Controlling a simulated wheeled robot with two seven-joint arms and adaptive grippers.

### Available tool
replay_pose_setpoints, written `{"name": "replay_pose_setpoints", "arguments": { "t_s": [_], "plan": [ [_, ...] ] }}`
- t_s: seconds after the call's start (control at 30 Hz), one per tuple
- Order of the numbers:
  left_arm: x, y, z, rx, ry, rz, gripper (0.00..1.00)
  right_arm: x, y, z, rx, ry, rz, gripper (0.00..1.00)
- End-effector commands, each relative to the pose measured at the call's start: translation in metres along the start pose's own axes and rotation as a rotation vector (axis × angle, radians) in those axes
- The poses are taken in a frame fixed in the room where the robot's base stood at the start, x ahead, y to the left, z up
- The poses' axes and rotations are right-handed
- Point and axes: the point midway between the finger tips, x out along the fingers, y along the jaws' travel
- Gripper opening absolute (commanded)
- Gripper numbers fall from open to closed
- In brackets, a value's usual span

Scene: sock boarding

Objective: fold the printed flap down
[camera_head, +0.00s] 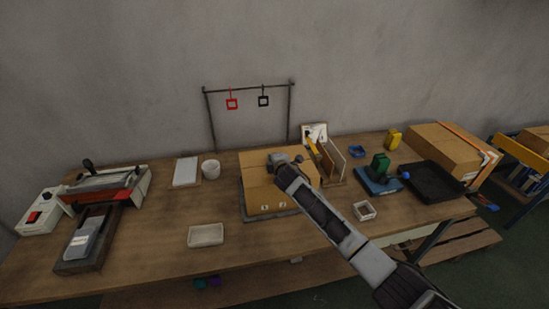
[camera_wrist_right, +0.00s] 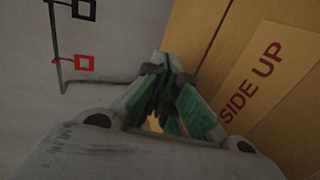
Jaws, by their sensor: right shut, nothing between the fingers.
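A cardboard box (camera_head: 262,198) sits on a dark flat base (camera_head: 272,216) in the middle of the workbench. In the right wrist view, tan cardboard fills the right side, and a paler panel with "SIDE UP" in dark red (camera_wrist_right: 258,82) is the printed flap. My right gripper (camera_head: 283,160) is over the far part of the box in the head view. In the wrist view my right gripper (camera_wrist_right: 168,66) has its green-padded fingers together with nothing held, close beside the cardboard. I cannot tell whether they touch it. The flap's print cannot be made out in the head view. My left gripper is not in view.
A wire frame (camera_head: 248,87) with red and black square hooks stands behind the box. A wooden holder (camera_head: 331,160) is close on the right. A white dish (camera_head: 206,235) and white cup (camera_head: 211,169) are left.

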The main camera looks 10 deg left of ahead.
Motion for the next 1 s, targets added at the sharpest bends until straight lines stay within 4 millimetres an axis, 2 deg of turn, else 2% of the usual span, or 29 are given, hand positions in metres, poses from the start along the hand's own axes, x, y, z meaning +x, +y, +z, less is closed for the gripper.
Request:
{"name": "replay_pose_setpoints", "arguments": {
  "t_s": [0.57, 0.73, 1.0],
  "plan": [
    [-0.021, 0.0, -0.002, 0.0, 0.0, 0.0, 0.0, -0.006, 0.022, 0.006, 0.001, -0.003, 0.0, 0.0],
    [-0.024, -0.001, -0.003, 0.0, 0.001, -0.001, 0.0, -0.007, 0.044, 0.006, 0.001, -0.006, 0.002, 0.0],
    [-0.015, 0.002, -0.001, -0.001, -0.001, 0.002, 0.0, -0.019, 0.075, 0.006, 0.002, -0.005, 0.004, 0.0]
  ]
}}
